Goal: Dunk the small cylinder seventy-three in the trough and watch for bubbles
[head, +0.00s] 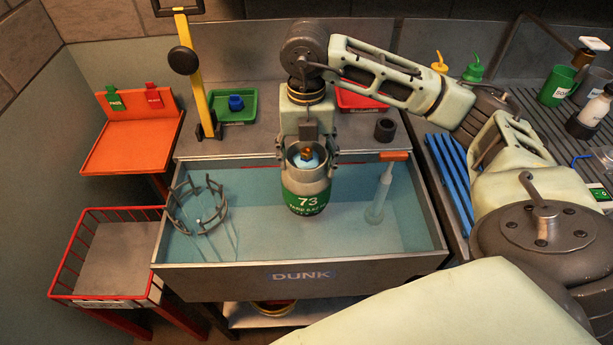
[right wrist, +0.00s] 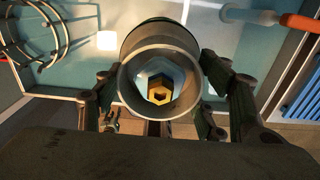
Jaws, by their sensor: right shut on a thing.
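The small cylinder 73 (head: 306,194) is grey with a green band and a brass valve inside its collar. My right gripper (head: 308,155) is shut on its collar and holds it upright over the trough (head: 300,268), which is labelled DUNK. Whether its base touches the water (head: 262,235) I cannot tell. In the right wrist view the collar (right wrist: 160,50) sits between the two fingers (right wrist: 160,95), with the brass hex valve in its middle. No bubbles are visible. My left gripper is not in view.
A round wire cage (head: 197,203) stands in the trough at left, and an orange-handled tool (head: 381,185) leans at right. A yellow post (head: 194,75) rises at the back left. A red wire basket (head: 108,250) and an orange shelf (head: 130,135) stand left.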

